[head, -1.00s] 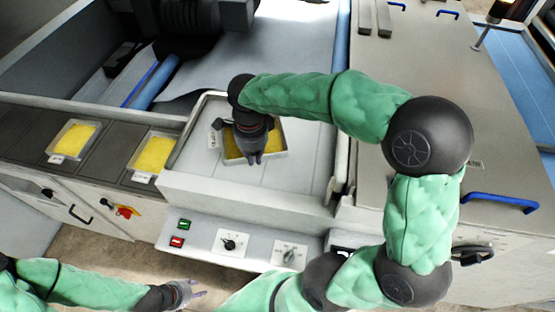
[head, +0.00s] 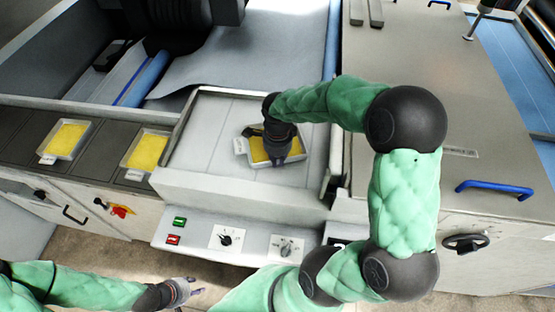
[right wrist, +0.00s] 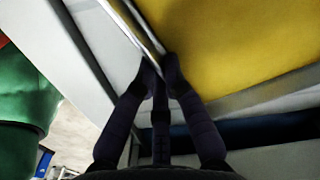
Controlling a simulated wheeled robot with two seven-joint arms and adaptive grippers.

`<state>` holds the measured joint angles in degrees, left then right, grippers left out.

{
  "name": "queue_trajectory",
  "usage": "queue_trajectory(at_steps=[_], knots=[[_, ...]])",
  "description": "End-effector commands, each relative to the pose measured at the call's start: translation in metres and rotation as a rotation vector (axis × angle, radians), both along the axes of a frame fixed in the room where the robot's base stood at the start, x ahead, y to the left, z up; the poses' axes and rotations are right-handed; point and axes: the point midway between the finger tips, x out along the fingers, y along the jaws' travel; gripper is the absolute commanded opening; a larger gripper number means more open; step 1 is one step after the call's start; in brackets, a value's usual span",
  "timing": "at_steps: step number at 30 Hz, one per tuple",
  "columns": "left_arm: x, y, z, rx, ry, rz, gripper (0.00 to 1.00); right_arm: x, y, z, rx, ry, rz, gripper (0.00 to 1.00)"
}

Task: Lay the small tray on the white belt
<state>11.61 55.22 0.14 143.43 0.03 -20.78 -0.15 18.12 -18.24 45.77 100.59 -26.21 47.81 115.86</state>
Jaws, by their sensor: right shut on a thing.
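The small tray (head: 256,163) is a shallow pale metal tray with a yellow filling and a white tag at its left corner. In the head view it is over the right part of the white belt (head: 205,140), and I cannot tell whether it touches the belt. My right gripper (head: 281,158) covers part of the tray. In the right wrist view the tray's yellow filling (right wrist: 235,40) fills the upper right, and my right gripper (right wrist: 160,62) is shut on its metal rim. My left gripper (head: 192,292) is low in the head view, away from the tray, its fingers too small to judge.
Two similar yellow-filled trays (head: 66,139) and (head: 147,150) sit on the dark surface to the left. Raised walls (head: 240,192) border the belt. A control panel (head: 255,240) is in front. A blue handle (head: 495,188) is on the grey cabinet at right.

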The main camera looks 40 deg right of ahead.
Motion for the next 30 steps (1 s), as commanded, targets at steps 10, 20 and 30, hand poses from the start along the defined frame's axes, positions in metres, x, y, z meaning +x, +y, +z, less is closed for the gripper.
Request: queue_trajectory(at_steps=[10, 20, 30], knots=[[0.000, 0.000, -0.002, 0.000, 0.000, 0.000, 0.40, 0.001, -0.001, -0.004, -0.002, -0.004, -0.001, 0.00], [0.000, 0.000, -0.003, 0.000, 0.000, 0.000, 0.40, 0.001, 0.000, -0.005, -0.001, -0.002, 0.000, 0.35], [0.000, 0.000, 0.001, 0.000, 0.000, 0.000, 0.40, 0.002, 0.000, 0.006, -0.002, -0.006, -0.001, 0.35]])
